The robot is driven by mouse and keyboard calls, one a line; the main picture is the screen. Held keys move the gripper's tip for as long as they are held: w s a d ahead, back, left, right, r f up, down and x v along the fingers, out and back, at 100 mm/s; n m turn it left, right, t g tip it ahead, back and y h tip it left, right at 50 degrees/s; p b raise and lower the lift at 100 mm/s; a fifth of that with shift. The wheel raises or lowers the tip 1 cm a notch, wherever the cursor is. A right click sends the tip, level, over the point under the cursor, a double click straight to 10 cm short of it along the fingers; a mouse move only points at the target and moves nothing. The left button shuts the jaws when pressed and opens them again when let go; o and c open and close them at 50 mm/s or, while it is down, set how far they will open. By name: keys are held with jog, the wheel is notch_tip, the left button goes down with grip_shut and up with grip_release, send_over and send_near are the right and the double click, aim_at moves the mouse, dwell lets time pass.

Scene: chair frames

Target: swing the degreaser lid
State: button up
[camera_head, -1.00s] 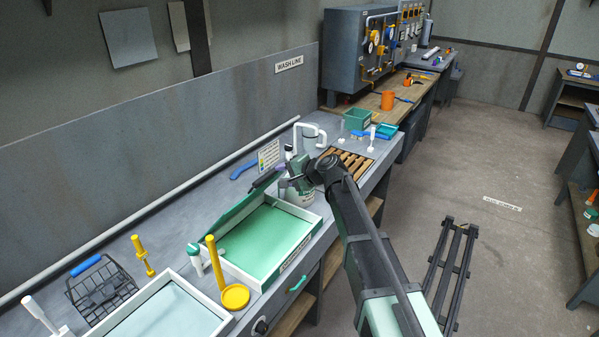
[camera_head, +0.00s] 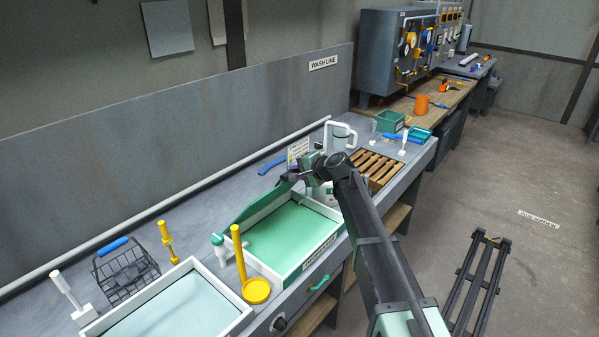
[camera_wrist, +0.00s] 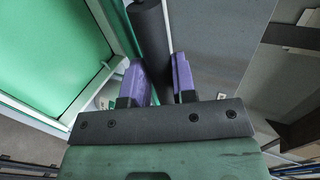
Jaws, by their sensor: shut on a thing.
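The degreaser tray (camera_head: 333,243) is a white-rimmed tray with a bright green inside, on the bench. Its lid (camera_head: 257,196) shows as a darker green panel raised along the tray's back edge, tilted. My gripper (camera_head: 291,178) is at the lid's far end, above the tray's back corner. In the wrist view my gripper's purple fingers (camera_wrist: 160,78) stand on both sides of a dark round bar (camera_wrist: 150,32), shut on it. The bar looks like the lid's handle; its join to the lid is hidden. A bright green surface (camera_wrist: 45,40) lies left of it.
A second white tray (camera_head: 185,305), a wire basket (camera_head: 124,270) and a yellow stand (camera_head: 240,265) are at the near left. A wooden slatted rack (camera_head: 378,168) lies beyond my gripper. A blue-handled tool (camera_head: 272,164) lies at the back. A low rack (camera_head: 478,285) stands on the floor.

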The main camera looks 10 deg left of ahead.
jog(key=shift+f, duration=0.1)
jog(key=shift+c, duration=0.2)
jog(key=s+d+f+b, duration=0.3)
jog(key=d+f+b, duration=0.1)
jog(key=f+b, duration=0.1)
jog(key=shift+d+f+b, duration=0.3)
jog(key=shift+d+b, duration=0.05)
jog(key=s+d+f+b, duration=0.2)
jog(key=d+f+b, duration=0.1)
jog(key=f+b, duration=0.4)
jog(key=shift+s+d, duration=0.2)
jog(key=shift+d, duration=0.05)
dwell(0.3)
notch_tip(320, 180, down, 8)
jog(key=s+d+b, duration=0.1)
jog(key=d+b, duration=0.1)
jog(key=b, duration=0.5)
jog(key=shift+s+r, duration=0.15)
jog(key=shift+r, duration=0.05)
jog(key=shift+f+b, duration=0.1)
jog(key=shift+b, duration=0.25)
